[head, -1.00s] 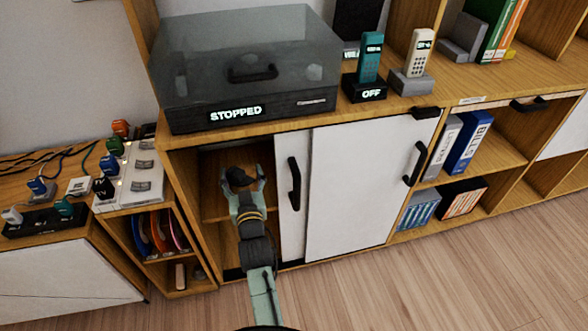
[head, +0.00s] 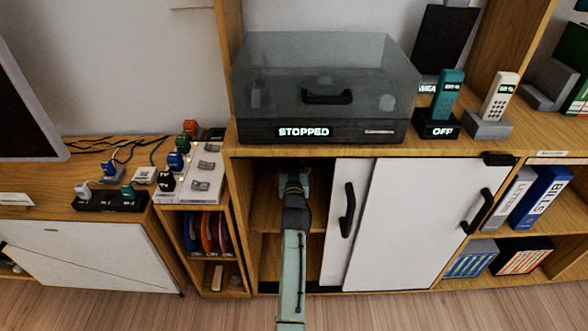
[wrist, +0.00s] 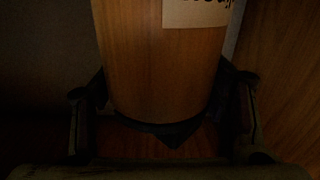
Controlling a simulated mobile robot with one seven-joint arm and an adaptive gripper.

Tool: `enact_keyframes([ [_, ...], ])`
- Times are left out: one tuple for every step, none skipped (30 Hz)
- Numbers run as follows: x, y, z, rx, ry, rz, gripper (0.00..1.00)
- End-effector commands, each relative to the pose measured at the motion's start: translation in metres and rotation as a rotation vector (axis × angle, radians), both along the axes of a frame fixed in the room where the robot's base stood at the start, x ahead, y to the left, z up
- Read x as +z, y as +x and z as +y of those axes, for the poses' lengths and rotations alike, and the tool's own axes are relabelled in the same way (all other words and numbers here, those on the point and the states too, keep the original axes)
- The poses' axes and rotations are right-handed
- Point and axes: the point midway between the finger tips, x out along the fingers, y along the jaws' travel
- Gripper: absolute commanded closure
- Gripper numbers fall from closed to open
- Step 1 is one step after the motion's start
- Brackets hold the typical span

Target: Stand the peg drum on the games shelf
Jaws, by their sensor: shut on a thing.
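The peg drum (wrist: 150,65) looks like an upright wooden cylinder with a pale, partly cut-off label, and fills the middle of the wrist view. My gripper (wrist: 165,115) is shut on it, with one dark finger on each side. In the head view my gripper (head: 294,182) reaches into the open left bay of the cabinet, above the bay's inner shelf board (head: 264,212). The drum is hidden there by my arm and the shadow. I cannot read which shelf is labelled for games.
White sliding doors (head: 405,220) with black handles close the bay's right side. The cabinet top (head: 450,148) overhangs it and carries a clear-lidded machine (head: 320,90) reading STOPPED. A small unit with discs (head: 205,232) stands left. The floor in front is clear.

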Motion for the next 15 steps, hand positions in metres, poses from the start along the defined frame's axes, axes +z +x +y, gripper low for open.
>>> enact_keyframes([
  [-0.002, 0.000, 0.000, 0.000, 0.001, -0.002, 0.94],
  [-0.006, 0.000, 0.000, 0.000, 0.001, -0.001, 0.94],
  [-0.012, 0.000, 0.000, 0.000, 0.001, 0.001, 0.94],
  [-0.016, 0.000, 0.000, -0.001, 0.000, 0.000, 0.94],
  [-0.020, 0.000, -0.001, -0.001, 0.000, 0.000, 0.94],
  [-0.026, 0.000, -0.001, -0.002, 0.001, 0.000, 0.94],
  [-0.029, 0.000, -0.002, -0.003, 0.001, -0.002, 0.94],
  [-0.031, 0.000, -0.001, -0.003, 0.001, -0.001, 0.94],
  [-0.032, 0.000, -0.001, -0.002, 0.000, -0.002, 0.94],
  [-0.032, 0.000, -0.001, -0.002, 0.000, -0.003, 0.94],
  [-0.032, 0.000, -0.001, -0.002, 0.000, -0.004, 0.94],
  [-0.032, 0.000, -0.001, -0.002, 0.000, -0.004, 0.94],
  [-0.032, 0.000, -0.001, -0.002, 0.000, -0.004, 0.94],
  [-0.032, 0.000, -0.001, -0.002, 0.000, -0.004, 0.94],
  [-0.032, 0.000, -0.001, -0.002, 0.000, -0.004, 0.94],
])
